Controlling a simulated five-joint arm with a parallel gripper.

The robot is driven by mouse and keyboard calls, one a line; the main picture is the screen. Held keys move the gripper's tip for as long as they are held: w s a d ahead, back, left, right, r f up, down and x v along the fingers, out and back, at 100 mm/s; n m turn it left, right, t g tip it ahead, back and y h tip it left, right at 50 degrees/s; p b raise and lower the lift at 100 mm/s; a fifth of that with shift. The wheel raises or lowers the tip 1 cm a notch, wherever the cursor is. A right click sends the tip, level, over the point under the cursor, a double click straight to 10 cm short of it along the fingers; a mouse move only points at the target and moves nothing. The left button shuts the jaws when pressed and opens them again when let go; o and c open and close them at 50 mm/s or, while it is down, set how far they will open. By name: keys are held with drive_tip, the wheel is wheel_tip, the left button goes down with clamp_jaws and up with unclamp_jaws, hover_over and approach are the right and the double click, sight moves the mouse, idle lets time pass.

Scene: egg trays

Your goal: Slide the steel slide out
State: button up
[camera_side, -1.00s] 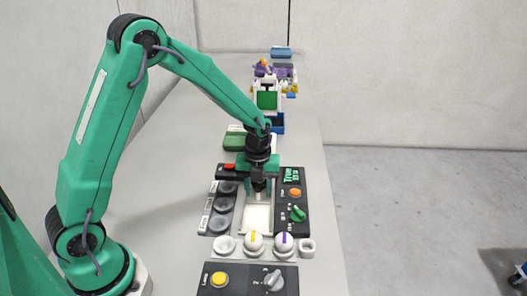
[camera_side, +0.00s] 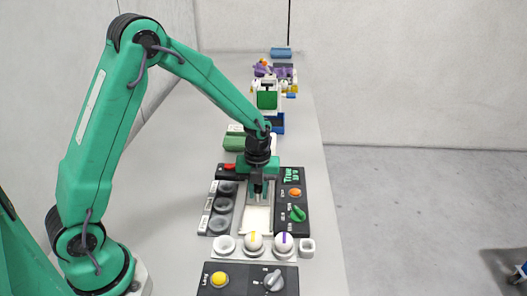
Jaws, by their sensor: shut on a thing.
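The steel slide (camera_side: 257,219) appears as a pale, flat piece lying lengthwise between the dark panels, in the middle of the station. My gripper (camera_side: 259,198) points down over its far part, with its jaws close together. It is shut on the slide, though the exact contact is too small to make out. The gripper and wrist hide the slide's far end.
A dark panel with an orange button and green knob (camera_side: 297,214) stands close on the right. Several round grey cups (camera_side: 223,204) line the left. Coloured items (camera_side: 267,100) stand farther back.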

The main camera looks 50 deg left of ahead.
drive_tip(key=shift+s+d, duration=2.85)
drive_tip(key=shift+d, duration=0.05)
drive_tip(key=o, duration=0.8)
drive_tip(key=shift+r, duration=0.1)
drive_tip(key=shift+r, duration=2.95)
drive_tip(key=shift+r, duration=4.05)
